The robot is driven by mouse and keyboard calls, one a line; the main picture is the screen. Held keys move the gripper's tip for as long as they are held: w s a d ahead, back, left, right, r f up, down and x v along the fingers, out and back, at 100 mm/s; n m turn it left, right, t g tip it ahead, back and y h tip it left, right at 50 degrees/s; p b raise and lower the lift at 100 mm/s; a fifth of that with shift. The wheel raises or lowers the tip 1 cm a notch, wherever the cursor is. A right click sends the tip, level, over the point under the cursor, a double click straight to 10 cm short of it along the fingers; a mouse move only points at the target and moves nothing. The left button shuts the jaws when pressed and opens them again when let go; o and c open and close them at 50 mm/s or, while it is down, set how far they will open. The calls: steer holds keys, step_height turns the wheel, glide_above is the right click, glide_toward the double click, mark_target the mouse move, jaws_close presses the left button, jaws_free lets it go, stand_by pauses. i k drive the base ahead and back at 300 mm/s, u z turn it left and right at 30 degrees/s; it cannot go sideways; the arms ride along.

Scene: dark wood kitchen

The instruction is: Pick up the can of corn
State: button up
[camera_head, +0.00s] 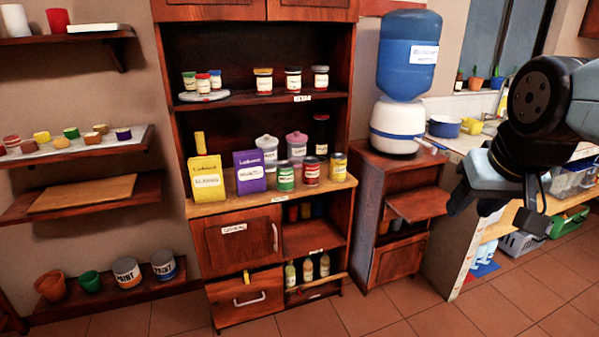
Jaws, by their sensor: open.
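Three cans stand in a row on the wooden counter of the dark cabinet: a green can (286,178), a red can (311,171) and a yellow can (338,167). Their label text is too small to read, so I cannot confirm which is corn; the yellow one is the likeliest by colour. My gripper (498,208) is at the right, pointing down, with its fingers apart and nothing seen between them. It is well to the right of the cans, beyond the water dispenser.
Yellow (207,180) and purple (250,173) boxes and lidded jars (297,146) crowd the counter left of and behind the cans. A water dispenser (398,122) stands on a side cabinet (400,178) between the cans and my arm. The tiled floor (400,310) in front is clear.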

mark_target(338, 162)
steer(key=u, duration=0.3)
steer(key=i, duration=1)
steer(key=z, duration=0.05)
